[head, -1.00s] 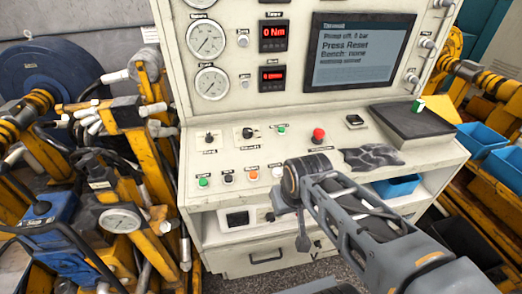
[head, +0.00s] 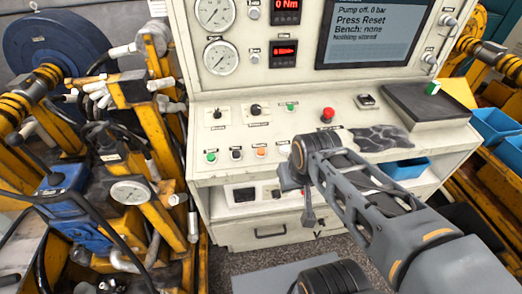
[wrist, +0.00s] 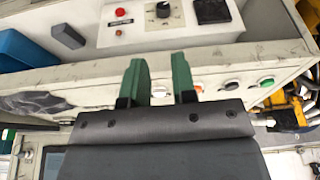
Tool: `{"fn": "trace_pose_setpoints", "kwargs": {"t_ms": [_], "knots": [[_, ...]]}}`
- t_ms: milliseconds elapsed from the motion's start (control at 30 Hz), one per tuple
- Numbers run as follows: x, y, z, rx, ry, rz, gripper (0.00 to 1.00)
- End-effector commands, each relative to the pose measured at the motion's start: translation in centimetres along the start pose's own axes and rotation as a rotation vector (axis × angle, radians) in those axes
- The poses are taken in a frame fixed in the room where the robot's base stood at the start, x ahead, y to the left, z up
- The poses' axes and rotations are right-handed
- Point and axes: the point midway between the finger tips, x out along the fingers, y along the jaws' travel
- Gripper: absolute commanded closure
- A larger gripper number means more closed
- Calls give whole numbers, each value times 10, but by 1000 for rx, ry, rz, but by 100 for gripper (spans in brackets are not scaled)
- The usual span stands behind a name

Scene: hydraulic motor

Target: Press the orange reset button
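The orange button (head: 261,152) is on the front strip of the cream console, between a dark button and a light button. In the wrist view, which sees the console upside down, the orange button (wrist: 198,87) lies just right of my gripper's right finger. My gripper (wrist: 158,60) has two green fingers standing apart with nothing held. A white button (wrist: 160,90) shows in the gap between them. I cannot tell how far the fingertips are from the panel. In the head view my gripper's fingers are hidden behind my wrist.
A green button (head: 211,157) and a dark button (head: 236,155) sit left of the orange one. A red knob (head: 328,114) stands on the upper slope. The screen (head: 367,30) reads "Press Reset". Yellow machinery (head: 130,150) crowds the left; blue bins (head: 495,125) stand right.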

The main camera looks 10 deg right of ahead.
Motion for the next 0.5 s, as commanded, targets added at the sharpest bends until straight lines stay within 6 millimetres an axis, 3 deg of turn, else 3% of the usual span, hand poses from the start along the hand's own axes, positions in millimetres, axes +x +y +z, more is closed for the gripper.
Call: {"fn": "trace_pose_setpoints", "kwargs": {"t_ms": [233,500], "knots": [[0,0,0,0,0,0,99],[0,0,0,0,0,0,100]]}}
